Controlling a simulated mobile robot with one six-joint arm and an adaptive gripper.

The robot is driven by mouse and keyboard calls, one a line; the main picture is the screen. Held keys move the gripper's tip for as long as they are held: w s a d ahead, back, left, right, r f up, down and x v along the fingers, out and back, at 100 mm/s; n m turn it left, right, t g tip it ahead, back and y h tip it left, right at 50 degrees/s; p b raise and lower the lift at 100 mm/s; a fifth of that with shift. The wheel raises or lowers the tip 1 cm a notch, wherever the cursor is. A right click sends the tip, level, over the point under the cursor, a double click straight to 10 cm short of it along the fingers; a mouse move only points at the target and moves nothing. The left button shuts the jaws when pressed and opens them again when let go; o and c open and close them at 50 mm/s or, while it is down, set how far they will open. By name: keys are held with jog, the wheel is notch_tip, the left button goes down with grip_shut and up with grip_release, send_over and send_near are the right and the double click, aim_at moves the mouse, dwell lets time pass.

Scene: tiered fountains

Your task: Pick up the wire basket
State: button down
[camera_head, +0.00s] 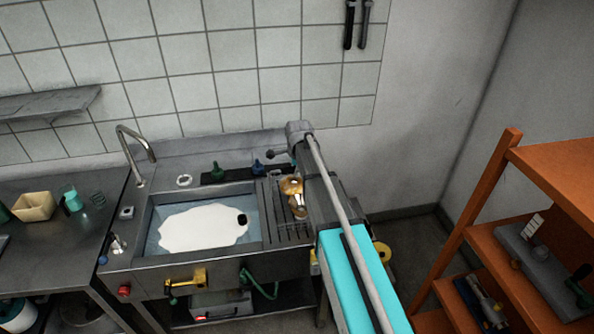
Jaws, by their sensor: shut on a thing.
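A small dark-green item of open wire-like loops (98,200) stands on the metal counter at the left; it may be the wire basket, but it is too small to be sure. My arm reaches up from the bottom right to a grey joint above the right end of the sink unit. My gripper's fingers cannot be made out, so what they hold is hidden. Shiny brass-coloured pieces (291,186) show on the ribbed drainboard, just left of my arm. I cannot tell what they are.
The sink (200,223) holds a white patch and a dark spot. A beige tub (34,206) and a teal container (72,199) stand on the left counter. An orange shelf unit (560,160) is at the right. Floor shows between the shelf and sink unit.

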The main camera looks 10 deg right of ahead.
jog(key=s+a+r+p, duration=0.2)
jog(key=s+r+p, duration=0.8)
jog(key=s, duration=0.4)
jog(key=shift+r, duration=0.35)
jog(key=shift+f, duration=0.1)
